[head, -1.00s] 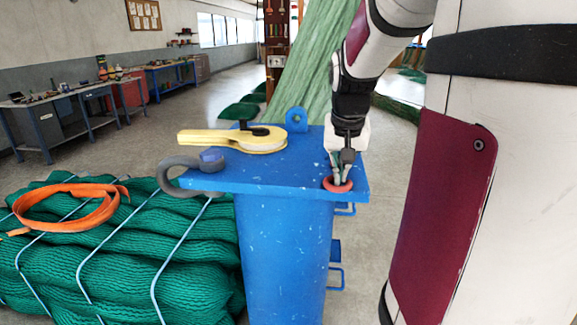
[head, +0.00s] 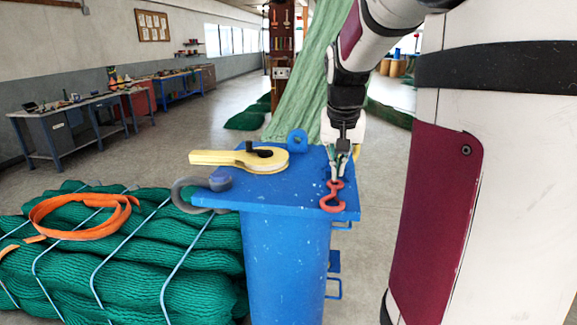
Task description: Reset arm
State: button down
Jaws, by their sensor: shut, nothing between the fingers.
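My gripper (head: 338,176) points down just above the right side of the blue stand's top (head: 290,187). It is shut with nothing held. A red hook (head: 331,196) lies on the top right at the fingertips, close to its right front corner. From this view I cannot tell whether the fingertips touch it.
A yellow tool (head: 240,160) with a black knob and a grey shackle (head: 200,186) lie on the same top. A blue lug (head: 297,142) stands at its back edge. Bundled green netting (head: 130,250) with an orange strap (head: 85,216) lies left.

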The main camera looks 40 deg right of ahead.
jog(key=shift+a+r, duration=0.1)
jog(key=s+a+n+t+y, duration=0.1)
jog(key=s+a+n, duration=0.2)
jog(key=a, duration=0.7)
jog(key=s+a+n+t+y+b, duration=0.1)
jog(key=s+a+n, duration=0.2)
jog(key=a, duration=0.7)
jog(key=s+a+n+t+y, duration=0.1)
jog(key=s+a+n, duration=0.2)
jog(key=a, duration=0.7)
jog(key=shift+s+f+n+b, duration=0.3)
jog(key=shift+s+f+n, duration=0.1)
jog(key=shift+s, duration=0.05)
